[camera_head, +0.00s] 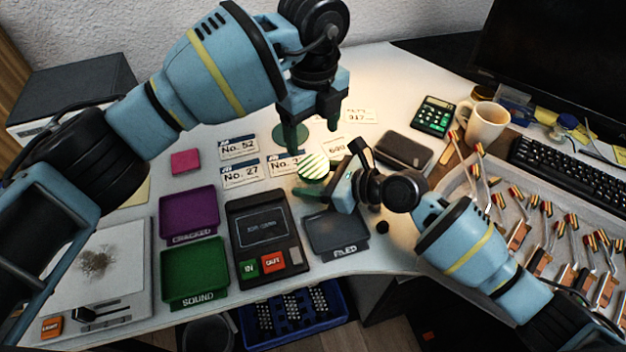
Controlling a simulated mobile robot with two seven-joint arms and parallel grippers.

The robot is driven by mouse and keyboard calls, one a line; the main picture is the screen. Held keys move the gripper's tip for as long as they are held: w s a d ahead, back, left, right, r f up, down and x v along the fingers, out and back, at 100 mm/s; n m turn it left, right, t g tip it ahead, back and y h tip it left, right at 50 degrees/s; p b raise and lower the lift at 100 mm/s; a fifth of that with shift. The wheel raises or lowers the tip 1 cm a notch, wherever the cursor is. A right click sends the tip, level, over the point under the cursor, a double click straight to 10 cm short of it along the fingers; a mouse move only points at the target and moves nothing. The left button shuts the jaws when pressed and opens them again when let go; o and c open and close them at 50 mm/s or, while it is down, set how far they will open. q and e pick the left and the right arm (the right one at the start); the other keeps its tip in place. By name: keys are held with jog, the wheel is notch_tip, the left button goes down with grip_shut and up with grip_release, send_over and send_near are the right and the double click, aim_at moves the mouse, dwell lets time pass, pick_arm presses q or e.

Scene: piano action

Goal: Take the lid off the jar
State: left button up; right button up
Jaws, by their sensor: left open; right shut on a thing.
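A small round jar (324,180) with a green-and-white striped lid (313,166) is near the middle of the table, seen almost from above. The lid appears to sit on the jar. My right gripper (325,178) reaches in from the right and is shut on the jar, with one finger on the near side; its far finger is partly hidden. My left gripper (311,132) is open and empty, pointing down just behind and above the lid. It does not appear to touch the lid.
Number cards (240,174) lie left of the jar. A grey FILED tray (336,238), a dark keypad box (264,228) and purple (190,212) and green (194,270) trays are in front. A dark case (404,151) and mug (485,124) stand right.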

pick_arm(q)
jog(key=shift+m, duration=0.4)
pick_arm(e)
grip_shut()
pick_arm(q)
jog(key=m, duration=0.3)
jog(key=shift+m, duration=0.4)
jog(key=m, duration=0.4)
jog(key=shift+m, duration=0.4)
jog(key=m, duration=0.4)
jog(key=shift+m, duration=0.3)
jog(key=m, duration=0.6)
jog(key=shift+m, duration=0.3)
jog(key=m, duration=0.4)
jog(key=shift+m, duration=0.3)
jog(key=m, duration=0.4)
jog(key=shift+m, duration=0.4)
jog(key=m, duration=0.4)
jog(key=shift+m, duration=0.3)
jog(key=m, duration=0.6)
